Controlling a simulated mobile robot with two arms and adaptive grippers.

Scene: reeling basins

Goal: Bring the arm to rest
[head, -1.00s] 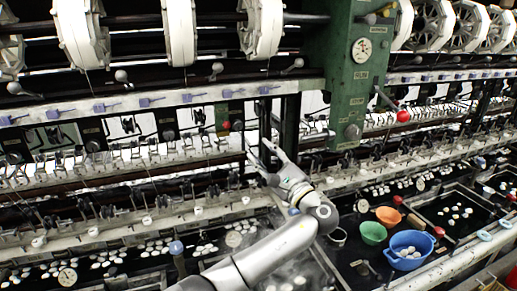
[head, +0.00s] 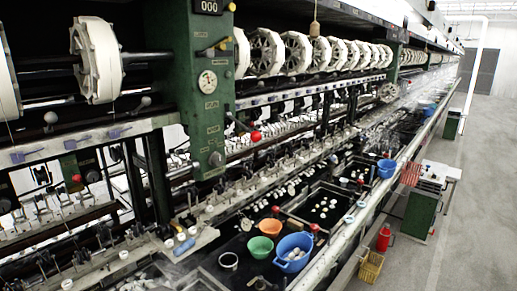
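Neither of my grippers and no part of my arms shows in the head view. I cannot tell where the arms are or what the grippers hold. The reeling machine runs from the left front to the far right, with a green upright housing (head: 200,110) bearing a dial. Below it lies the dark basin bench, with a blue basin (head: 293,253) holding pale pieces, a green bowl (head: 260,247) and an orange bowl (head: 270,228).
A red-knobbed lever (head: 255,136) sticks out from the housing. A further blue basin (head: 386,168) stands along the bench. On the right are a green cabinet (head: 421,214), a red canister (head: 384,237) and a yellow crate (head: 371,267). The grey floor (head: 470,220) beyond is clear.

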